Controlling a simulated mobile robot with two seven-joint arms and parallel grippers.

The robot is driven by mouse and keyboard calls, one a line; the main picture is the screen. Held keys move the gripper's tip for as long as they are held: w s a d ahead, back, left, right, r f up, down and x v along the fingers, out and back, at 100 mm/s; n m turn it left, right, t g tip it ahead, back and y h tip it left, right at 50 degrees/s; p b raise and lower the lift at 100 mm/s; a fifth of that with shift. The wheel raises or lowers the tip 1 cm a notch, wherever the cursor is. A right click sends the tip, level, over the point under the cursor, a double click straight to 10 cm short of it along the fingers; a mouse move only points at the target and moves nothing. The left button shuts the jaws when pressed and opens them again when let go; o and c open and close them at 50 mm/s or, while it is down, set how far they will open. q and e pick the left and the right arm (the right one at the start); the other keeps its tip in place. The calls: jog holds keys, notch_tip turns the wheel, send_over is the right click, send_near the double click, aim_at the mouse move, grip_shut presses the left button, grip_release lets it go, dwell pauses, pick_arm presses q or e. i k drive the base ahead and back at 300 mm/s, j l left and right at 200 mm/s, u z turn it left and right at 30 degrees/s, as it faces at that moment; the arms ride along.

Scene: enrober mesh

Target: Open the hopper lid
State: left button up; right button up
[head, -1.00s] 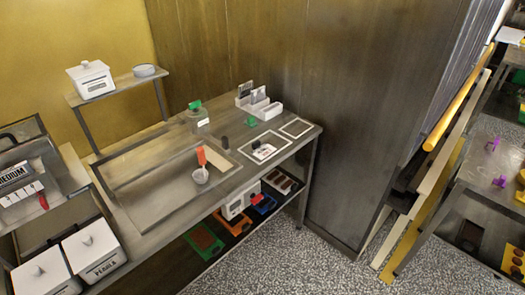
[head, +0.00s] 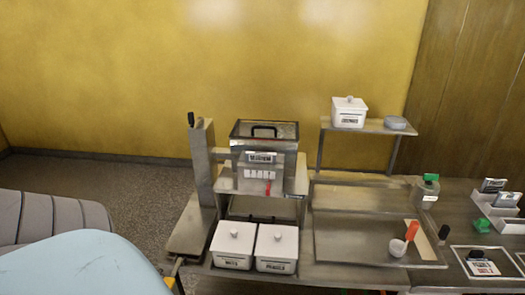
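The hopper (head: 282,152) is a grey metal box at the top of a machine in the middle of the head view. Its lid (head: 284,131) lies flat across the top, with a dark rim and a black handle (head: 264,127) standing up from it. A panel with a label, a row of white tabs and a red lever (head: 268,187) is on the machine's front. Neither of my grippers is in view.
Two white lidded boxes (head: 233,247) (head: 277,248) stand before the machine. A metal post (head: 202,165) rises at its left. A tray (head: 345,240) with a white cup and orange handle (head: 412,231) is to the right. A shelf (head: 365,124) holds a white lidded pot (head: 349,112).

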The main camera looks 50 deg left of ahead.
aim_at(266, 125)
jog(key=u, duration=1.65)
